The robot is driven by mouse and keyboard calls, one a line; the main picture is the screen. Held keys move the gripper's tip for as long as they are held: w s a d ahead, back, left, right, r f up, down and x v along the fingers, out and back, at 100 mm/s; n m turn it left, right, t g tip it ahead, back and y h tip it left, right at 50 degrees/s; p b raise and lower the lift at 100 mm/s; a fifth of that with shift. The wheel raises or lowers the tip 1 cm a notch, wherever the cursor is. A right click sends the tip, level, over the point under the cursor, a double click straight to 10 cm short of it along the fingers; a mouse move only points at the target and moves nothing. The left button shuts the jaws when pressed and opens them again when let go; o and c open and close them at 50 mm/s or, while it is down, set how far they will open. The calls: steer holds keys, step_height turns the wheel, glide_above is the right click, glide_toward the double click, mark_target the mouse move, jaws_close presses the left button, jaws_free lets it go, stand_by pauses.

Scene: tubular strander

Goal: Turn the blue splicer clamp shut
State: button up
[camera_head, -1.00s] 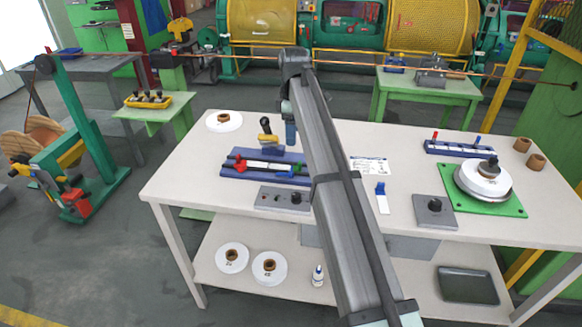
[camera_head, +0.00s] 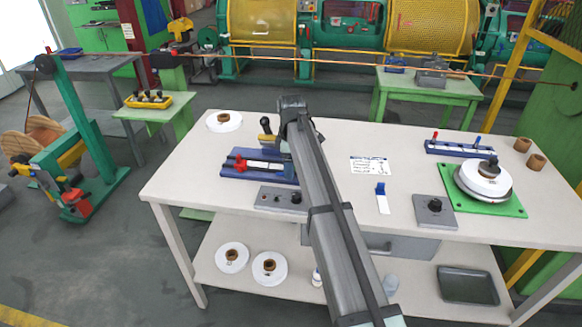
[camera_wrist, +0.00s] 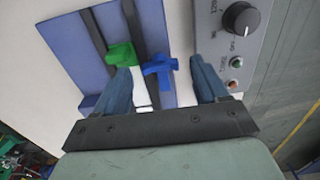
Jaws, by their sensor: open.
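The splicer has a blue-purple base (camera_head: 229,172) on the table left of my arm. Its red clamp (camera_head: 240,166) shows at the left end of the base. In the wrist view, the blue splicer clamp (camera_wrist: 160,70) is a cross-shaped knob over the rail. A green clamp (camera_wrist: 122,54) sits just left of it, near my left finger. My gripper (camera_wrist: 166,74) is open, with one finger on each side of the blue clamp. I cannot tell whether a finger touches the green clamp. In the head view my arm hides the blue clamp.
A control box with a black knob (camera_wrist: 240,19) lies close to my right finger. A paper sheet (camera_head: 370,166) and a blue-and-white tool (camera_head: 381,198) lie right of my arm.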

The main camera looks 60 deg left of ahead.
steer(key=shift+f, duration=0.5)
steer(key=shift+c, duration=0.3)
steer(key=c, duration=1)
